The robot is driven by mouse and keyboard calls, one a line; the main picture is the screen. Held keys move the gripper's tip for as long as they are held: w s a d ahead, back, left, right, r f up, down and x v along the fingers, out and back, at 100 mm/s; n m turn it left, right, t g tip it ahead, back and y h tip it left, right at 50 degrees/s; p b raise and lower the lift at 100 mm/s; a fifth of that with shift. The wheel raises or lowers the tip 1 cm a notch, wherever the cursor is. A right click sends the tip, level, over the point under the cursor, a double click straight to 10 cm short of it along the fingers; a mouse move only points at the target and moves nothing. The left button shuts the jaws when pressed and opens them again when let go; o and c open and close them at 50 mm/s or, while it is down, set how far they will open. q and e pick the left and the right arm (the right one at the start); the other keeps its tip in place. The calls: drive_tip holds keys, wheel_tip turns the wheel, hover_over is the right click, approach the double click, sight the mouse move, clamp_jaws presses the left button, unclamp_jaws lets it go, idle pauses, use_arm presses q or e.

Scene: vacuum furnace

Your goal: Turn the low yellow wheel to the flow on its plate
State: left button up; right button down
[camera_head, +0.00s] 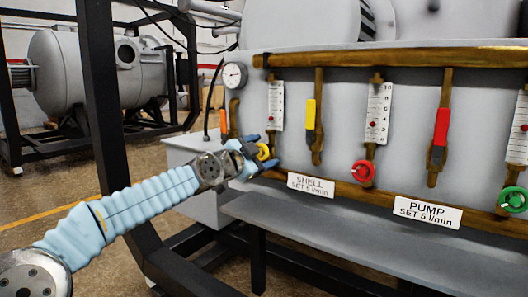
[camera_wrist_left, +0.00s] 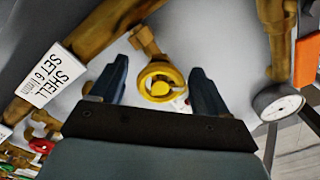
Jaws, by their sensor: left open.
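The low yellow wheel (camera_head: 263,153) sits on the brass pipe below the left flow scale (camera_head: 276,100), partly hidden by my left gripper (camera_head: 260,148). In the left wrist view the yellow wheel (camera_wrist_left: 158,83) lies between the two dark fingers, which stand apart on either side. I cannot tell whether they touch it. A red float (camera_head: 274,125) shows low on the scale. The white plate (camera_head: 311,185) reads SHELL, SET and a small figure in l/min, probably 5; it also shows in the left wrist view (camera_wrist_left: 50,75). My right gripper is not in view.
To the right are a red wheel (camera_head: 362,172), a green wheel (camera_head: 513,199) and the PUMP plate (camera_head: 427,212). Yellow (camera_head: 311,114) and red (camera_head: 441,127) lever handles hang between the scales. A round gauge (camera_head: 235,75) is at upper left. A grey shelf (camera_head: 350,240) runs below.

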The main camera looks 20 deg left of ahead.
use_arm(q)
drive_tip(key=c, duration=1)
drive_tip(key=shift+c, duration=0.2)
drive_tip(key=shift+f, duration=0.1)
drive_tip(key=n+b, duration=0.2)
drive_tip(key=n, duration=0.1)
drive_tip(key=shift+f, duration=0.1)
drive_tip(key=n+b, duration=0.1)
drive_tip(key=n, duration=0.5)
drive_tip(key=shift+n+b, duration=0.35)
drive_tip(key=shift+n, duration=0.05)
drive_tip(key=n, duration=0.3)
drive_tip(key=shift+n, duration=0.3)
drive_tip(key=n, duration=0.6)
drive_tip(key=shift+n, duration=0.3)
